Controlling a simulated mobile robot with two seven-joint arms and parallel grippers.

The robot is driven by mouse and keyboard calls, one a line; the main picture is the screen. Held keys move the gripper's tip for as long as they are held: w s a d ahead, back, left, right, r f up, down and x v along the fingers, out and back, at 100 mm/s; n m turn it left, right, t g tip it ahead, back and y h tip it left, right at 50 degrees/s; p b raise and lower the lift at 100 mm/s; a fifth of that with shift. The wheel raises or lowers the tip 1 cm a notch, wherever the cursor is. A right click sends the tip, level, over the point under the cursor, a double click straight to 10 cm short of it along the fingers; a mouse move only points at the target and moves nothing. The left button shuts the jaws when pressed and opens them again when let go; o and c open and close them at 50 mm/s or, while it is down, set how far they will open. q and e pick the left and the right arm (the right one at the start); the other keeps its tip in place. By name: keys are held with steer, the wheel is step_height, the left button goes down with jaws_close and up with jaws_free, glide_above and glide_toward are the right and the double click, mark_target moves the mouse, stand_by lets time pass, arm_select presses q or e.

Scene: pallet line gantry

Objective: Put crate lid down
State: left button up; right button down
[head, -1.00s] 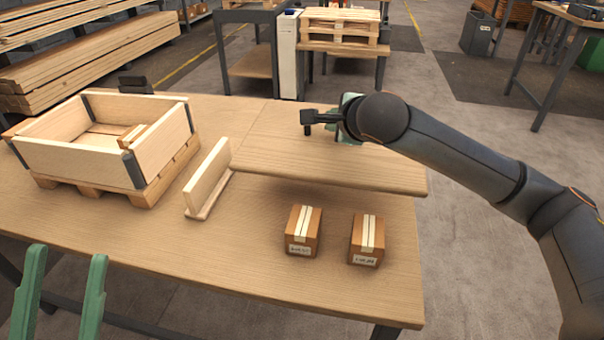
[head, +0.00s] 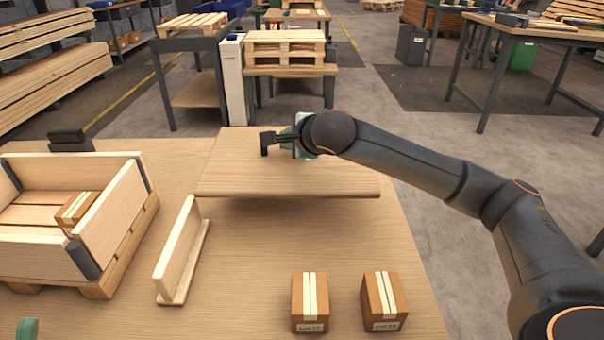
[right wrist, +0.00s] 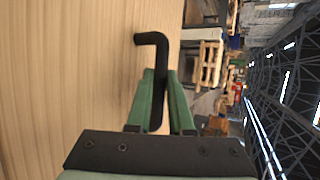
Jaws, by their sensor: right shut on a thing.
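The crate lid (head: 300,178) is a flat wooden board, roughly level, over the back middle of the table. A dark shadow shows along its front edge; I cannot tell whether its underside touches the table. My right gripper (head: 284,141) is shut on the lid's black handle. The right wrist view shows the bent black handle (right wrist: 154,44) between the green fingers of the gripper (right wrist: 160,95), with the lid (right wrist: 75,75) beside it. The open-topped crate (head: 118,212) stands at the left on a pallet base. Only a green tip of my left gripper (head: 27,328) shows at lower left.
An upright wooden board on a foot (head: 180,250) stands between crate and lid. Two labelled cartons stand at the front, a left one (head: 310,300) and a right one (head: 383,300). A small carton (head: 76,208) is inside the crate. The table (head: 250,250) is clear before the lid.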

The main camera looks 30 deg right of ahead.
steer(key=w+d+f, duration=0.1)
steer(key=d+f, duration=0.1)
steer(key=w+d+f+b, duration=0.1)
steer(key=d+f, duration=0.3)
steer(key=shift+w+d, duration=0.4)
steer(key=shift+w+d+f+b, duration=0.2)
steer(key=shift+d+f+b, duration=0.1)
steer(key=shift+d+f, duration=0.25)
step_height(320, 180, down, 3)
steer(key=shift+r+b, duration=0.1)
steer(key=shift+b, duration=0.4)
steer(key=shift+f, duration=0.3)
arm_select(q)
step_height(320, 180, down, 3)
steer(key=shift+d+r+n, duration=0.1)
steer(key=shift+n, duration=0.2)
arm_select(e)
steer(key=shift+f, duration=0.1)
steer(key=c, duration=0.8)
jaws_free()
